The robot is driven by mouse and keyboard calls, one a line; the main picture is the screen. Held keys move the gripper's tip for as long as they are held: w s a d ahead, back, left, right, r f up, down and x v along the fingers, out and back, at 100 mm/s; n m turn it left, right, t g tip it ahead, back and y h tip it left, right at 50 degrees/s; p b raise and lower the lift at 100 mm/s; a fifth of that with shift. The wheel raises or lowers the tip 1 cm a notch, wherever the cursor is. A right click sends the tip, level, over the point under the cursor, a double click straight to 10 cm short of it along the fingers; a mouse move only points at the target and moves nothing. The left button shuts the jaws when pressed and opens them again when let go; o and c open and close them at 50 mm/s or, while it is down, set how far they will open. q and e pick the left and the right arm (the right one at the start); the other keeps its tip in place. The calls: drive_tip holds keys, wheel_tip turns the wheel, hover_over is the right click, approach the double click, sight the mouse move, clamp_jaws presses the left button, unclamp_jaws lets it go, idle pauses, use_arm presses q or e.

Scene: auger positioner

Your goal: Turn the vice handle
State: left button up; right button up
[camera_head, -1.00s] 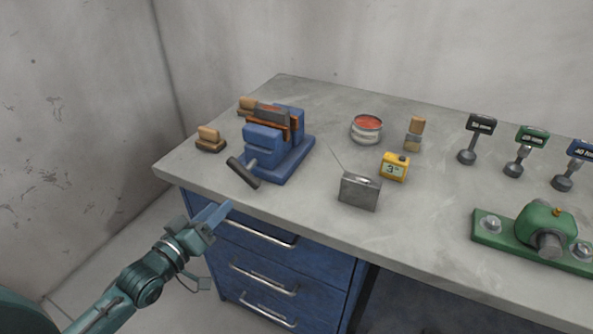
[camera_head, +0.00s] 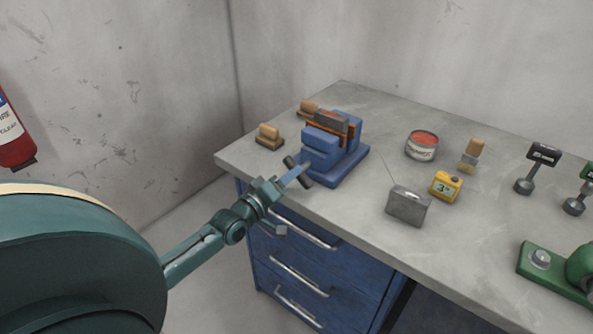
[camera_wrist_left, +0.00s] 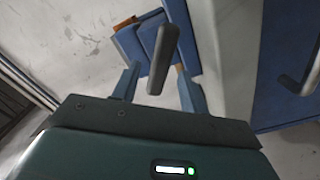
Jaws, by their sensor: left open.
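The blue vice (camera_head: 345,158) stands on the near left corner of the workbench, with a rusty-brown and grey piece in its jaws. Its dark bar handle (camera_head: 305,181) sticks out at the front, slanted. My left gripper (camera_head: 293,173) is at the handle, its blue fingers partly covering the bar. In the left wrist view the handle (camera_wrist_left: 160,50) runs up from between the open fingers of my left gripper (camera_wrist_left: 159,76), with a visible gap on each side. My right gripper is not in view.
The grey workbench (camera_head: 300,205) has blue drawers (camera_head: 330,270) below its front edge. Right of the vice are a grey box with an antenna (camera_head: 408,206), a yellow gauge (camera_head: 446,186) and a tin (camera_head: 421,146). A wooden brush (camera_head: 269,136) lies left of it.

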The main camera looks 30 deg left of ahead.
sight(304, 168)
use_arm(q)
drive_tip(key=shift+w+d, duration=0.15)
drive_tip(key=shift+w, duration=1.6)
drive_tip(key=shift+c, duration=0.4)
clamp_jaws()
